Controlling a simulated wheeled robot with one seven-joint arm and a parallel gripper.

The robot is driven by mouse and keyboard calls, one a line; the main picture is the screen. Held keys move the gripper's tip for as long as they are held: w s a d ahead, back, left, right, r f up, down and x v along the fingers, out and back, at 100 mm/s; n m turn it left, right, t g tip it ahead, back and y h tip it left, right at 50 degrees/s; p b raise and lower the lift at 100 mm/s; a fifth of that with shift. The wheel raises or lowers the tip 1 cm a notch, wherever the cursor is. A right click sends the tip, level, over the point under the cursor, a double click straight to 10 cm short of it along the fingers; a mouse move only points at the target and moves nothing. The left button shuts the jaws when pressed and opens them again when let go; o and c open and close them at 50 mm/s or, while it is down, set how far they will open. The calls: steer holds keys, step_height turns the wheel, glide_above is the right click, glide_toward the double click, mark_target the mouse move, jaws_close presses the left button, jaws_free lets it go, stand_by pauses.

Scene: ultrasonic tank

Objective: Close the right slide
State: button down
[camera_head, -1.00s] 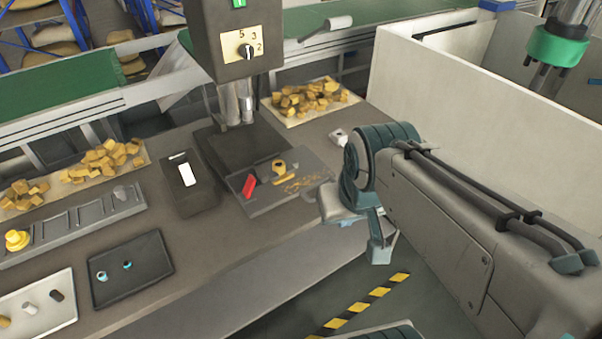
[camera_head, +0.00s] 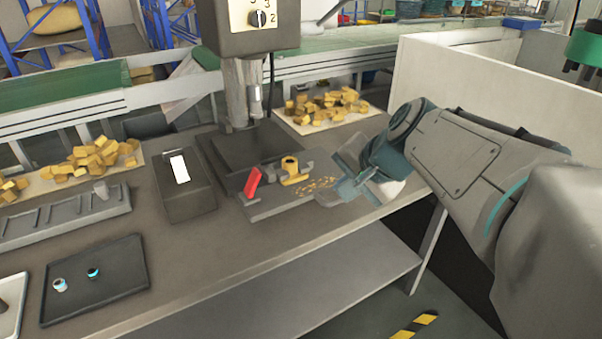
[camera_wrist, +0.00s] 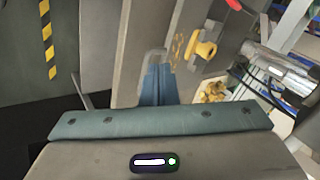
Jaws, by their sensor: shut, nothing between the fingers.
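A dark grey fixture plate (camera_head: 262,211) lies on the bench below the press. It carries a red handle (camera_head: 251,183) at its left and a yellow knob-like part (camera_head: 291,172) near its middle. In the wrist view the yellow part (camera_wrist: 203,50) is right of my fingers, and the red handle (camera_wrist: 233,4) is at the top edge. My gripper (camera_head: 332,180) is at the fixture's right end, its fingers shut. In the wrist view, a grey bracket-like piece (camera_wrist: 154,55) is right at the fingertips; I cannot tell whether they touch. Which part is the right slide is unclear.
The press column (camera_head: 240,95) rises behind the fixture. A black box with a white label (camera_head: 184,188) stands left of it. Yellow pieces lie on a sheet (camera_head: 372,112) behind. A pale partition wall (camera_head: 420,75) is at the right.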

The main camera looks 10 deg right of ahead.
mark_target(327, 192)
steer(key=w+f+m+b, duration=0.1)
steer(key=w+f+b, duration=0.1)
steer(key=w+f, duration=0.1)
steer(key=w+d+f+m+t+b, duration=0.1)
steer(key=w+f+b, duration=0.2)
steer(key=w+f, duration=0.1)
steer(key=w+d+f+m+t+b, duration=0.1)
steer(key=w+f+m+b, duration=0.1)
steer(key=w+f+b, duration=0.1)
steer(key=shift+w+d+f, duration=0.1)
steer(key=shift+w+f, duration=0.5)
steer(key=shift+w, duration=0.05)
steer(key=shift+w, duration=0.1)
